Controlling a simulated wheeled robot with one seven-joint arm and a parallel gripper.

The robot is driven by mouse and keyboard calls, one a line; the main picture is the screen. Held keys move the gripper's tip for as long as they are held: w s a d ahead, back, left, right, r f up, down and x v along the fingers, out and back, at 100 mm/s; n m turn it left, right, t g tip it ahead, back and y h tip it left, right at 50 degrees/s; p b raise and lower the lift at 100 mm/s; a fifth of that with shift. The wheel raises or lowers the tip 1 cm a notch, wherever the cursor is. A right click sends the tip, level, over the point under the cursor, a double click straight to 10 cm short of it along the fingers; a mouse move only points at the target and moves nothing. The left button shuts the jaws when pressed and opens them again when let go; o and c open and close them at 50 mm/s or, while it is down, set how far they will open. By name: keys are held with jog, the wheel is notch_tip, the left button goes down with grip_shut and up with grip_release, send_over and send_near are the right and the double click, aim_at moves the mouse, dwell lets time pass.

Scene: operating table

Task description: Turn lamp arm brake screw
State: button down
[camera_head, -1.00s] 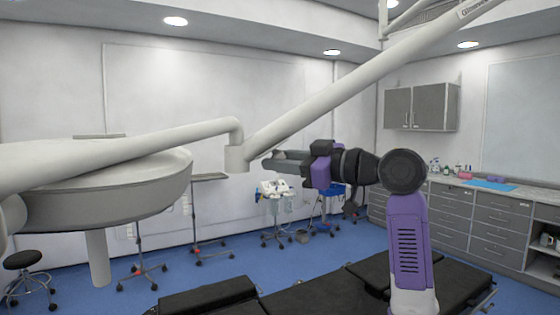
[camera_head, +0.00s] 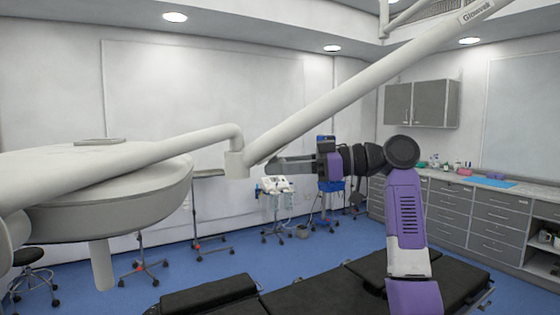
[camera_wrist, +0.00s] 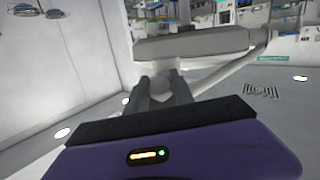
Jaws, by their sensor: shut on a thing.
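The pale lamp arm (camera_head: 330,98) slopes down from the upper right to an elbow joint (camera_head: 236,164), where a second arm section runs left over the large round lamp head (camera_head: 110,190). My gripper (camera_head: 266,168) reaches the right side of this joint from the right, roughly level. In the wrist view its two dark fingers (camera_wrist: 164,88) are closed around a small pale piece at the joint, which I take to be the brake screw (camera_wrist: 165,82). The lamp head (camera_wrist: 195,43) fills the upper middle of the wrist view.
A black operating table (camera_head: 320,294) lies below my arm. A wheeled equipment stand (camera_head: 276,187) stands behind the gripper. A grey counter with drawers (camera_head: 475,215) runs along the right wall. The air around my gripper, away from the lamp, is clear.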

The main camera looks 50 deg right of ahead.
jog(key=g+y+p, duration=0.1)
jog(key=g+y, duration=0.1)
jog(key=n+g+y+p, duration=0.1)
jog(key=g+y, duration=0.1)
jog(key=shift+r+n, duration=0.2)
jog(key=shift+n, duration=0.1)
jog(key=shift+f+n+g+y+p, duration=0.1)
jog(key=shift+n+g+y+p, duration=0.3)
jog(key=shift+g+y, duration=0.6)
jog(key=shift+f+n+g+y+p, duration=0.1)
jog(key=shift+n+g+y+p, duration=0.35)
jog(key=shift+g, duration=0.95)
jog(key=shift+g+y, duration=0.25)
jog(key=shift+g, duration=0.35)
jog(key=c, duration=1.1)
grip_release()
